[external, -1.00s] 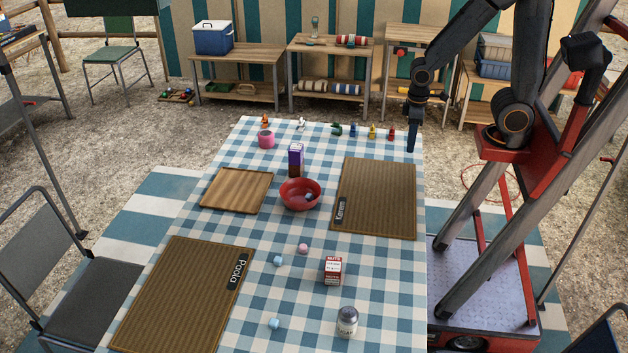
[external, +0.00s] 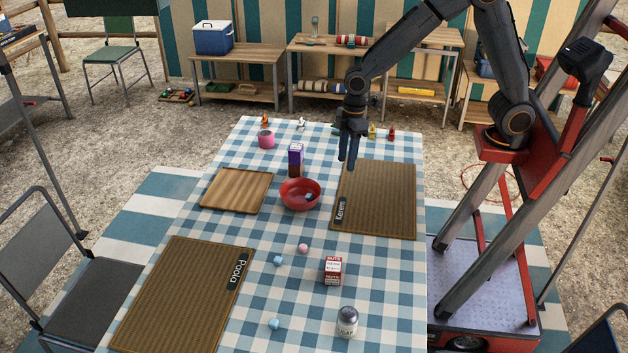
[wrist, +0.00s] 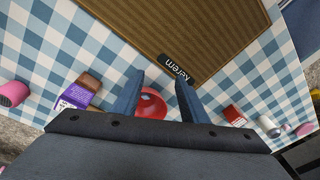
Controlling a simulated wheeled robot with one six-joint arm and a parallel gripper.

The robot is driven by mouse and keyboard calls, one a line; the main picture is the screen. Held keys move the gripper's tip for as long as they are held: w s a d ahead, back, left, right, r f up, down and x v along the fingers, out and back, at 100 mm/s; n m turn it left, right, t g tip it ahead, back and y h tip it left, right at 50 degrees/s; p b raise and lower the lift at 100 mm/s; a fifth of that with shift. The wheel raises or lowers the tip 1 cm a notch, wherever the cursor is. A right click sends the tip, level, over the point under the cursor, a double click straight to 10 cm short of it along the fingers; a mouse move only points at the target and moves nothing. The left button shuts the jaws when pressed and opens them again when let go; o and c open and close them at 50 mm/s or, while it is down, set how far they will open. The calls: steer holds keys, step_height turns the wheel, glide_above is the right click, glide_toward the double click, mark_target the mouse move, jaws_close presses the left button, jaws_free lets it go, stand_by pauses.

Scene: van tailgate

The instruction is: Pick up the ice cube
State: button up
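A small pale-blue cube (external: 309,196), which looks like the ice cube, sits inside the red bowl (external: 289,203) at the middle of the table. Two other pale-blue pieces lie on the cloth, one near the middle (external: 278,260) and one near the front (external: 274,323); at this size I cannot tell whether they are ice. My gripper (external: 347,164) is open and empty, fingers down, above the far left part of the Kerem mat, behind and right of the bowl. In the wrist view the bowl (wrist: 152,106) shows between the spread fingers (wrist: 158,92); the cube is not visible there.
A purple-and-brown carton (external: 295,160) stands just behind the bowl, with a wooden board (external: 237,190) to its left. The Kerem mat (external: 380,200) lies at right. A pink piece (external: 303,248), a red carton (external: 332,271) and a jar (external: 347,322) stand nearer.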

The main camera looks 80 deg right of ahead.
steer(key=w+a+f+n+y, duration=0.1)
steer(key=w+a+n, duration=0.2)
steer(key=w+a, duration=0.35)
steer(key=w+a+f+n+y, duration=0.15)
steer(key=w+a, duration=0.25)
steer(key=a, duration=0.5)
steer(key=n, duration=0.5)
glide_toward(278, 258)
steer(key=f, duration=0.1)
steer(key=shift+y, duration=0.25)
steer(key=shift+p+x, duration=0.4)
steer(key=shift+x, duration=3.35)
steer(key=shift+c, duration=0.5)
jaws_close()
